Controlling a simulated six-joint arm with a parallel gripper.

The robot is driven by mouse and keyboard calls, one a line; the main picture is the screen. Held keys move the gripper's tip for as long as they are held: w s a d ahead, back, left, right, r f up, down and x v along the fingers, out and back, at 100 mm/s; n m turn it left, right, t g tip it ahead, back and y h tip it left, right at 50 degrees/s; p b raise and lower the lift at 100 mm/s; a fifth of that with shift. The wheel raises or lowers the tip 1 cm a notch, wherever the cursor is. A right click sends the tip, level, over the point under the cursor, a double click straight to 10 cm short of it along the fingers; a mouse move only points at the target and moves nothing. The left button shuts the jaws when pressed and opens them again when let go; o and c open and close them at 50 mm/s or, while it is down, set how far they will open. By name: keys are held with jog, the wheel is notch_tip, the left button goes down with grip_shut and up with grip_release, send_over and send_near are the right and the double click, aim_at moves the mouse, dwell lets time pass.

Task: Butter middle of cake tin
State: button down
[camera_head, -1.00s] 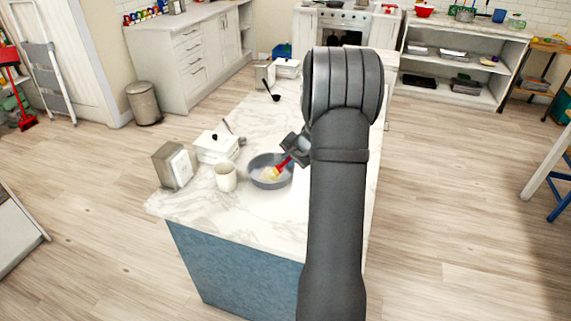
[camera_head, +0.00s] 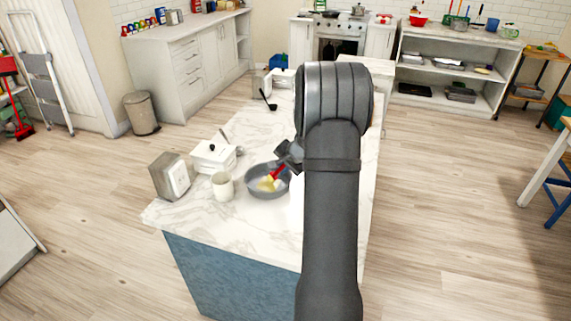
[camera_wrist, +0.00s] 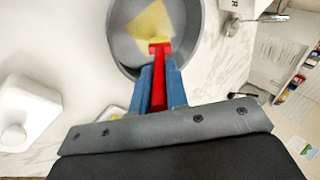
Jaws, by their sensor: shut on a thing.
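The cake tin (camera_head: 252,187) is a round grey pan on the marble counter, left of my arm. It also shows at the top of the wrist view (camera_wrist: 188,25). My gripper (camera_wrist: 158,75) is shut on a red brush (camera_wrist: 158,58), its blue fingers on both sides of the handle. In the head view, my gripper (camera_head: 286,160) is at the tin's right edge and the brush (camera_head: 277,172) slants down into the tin. The brush's yellow tip is over a yellow butter patch (camera_wrist: 150,22) on the tin floor. I cannot tell if the tip touches the floor.
A white mug (camera_head: 222,187), a white lidded box (camera_head: 212,158) and a metal napkin holder (camera_head: 169,178) stand left of the tin. A black ladle (camera_head: 268,100) lies farther back. The counter (camera_head: 225,225) in front of the tin is clear.

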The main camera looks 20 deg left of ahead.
jog(key=shift+s, duration=2.7)
jog(key=shift+w+a, duration=1.35)
jog(key=shift+w, duration=3.1)
jog(key=shift+s+a, duration=0.15)
jog(key=shift+s, duration=2.1)
jog(key=shift+s+a, duration=0.1)
jog(key=shift+s, duration=2.15)
notch_tip(320, 180, up, 8)
jog(key=shift+d+r, duration=0.1)
jog(key=d+r, duration=0.4)
notch_tip(320, 180, down, 5)
jog(key=shift+s+d+f, duration=0.1)
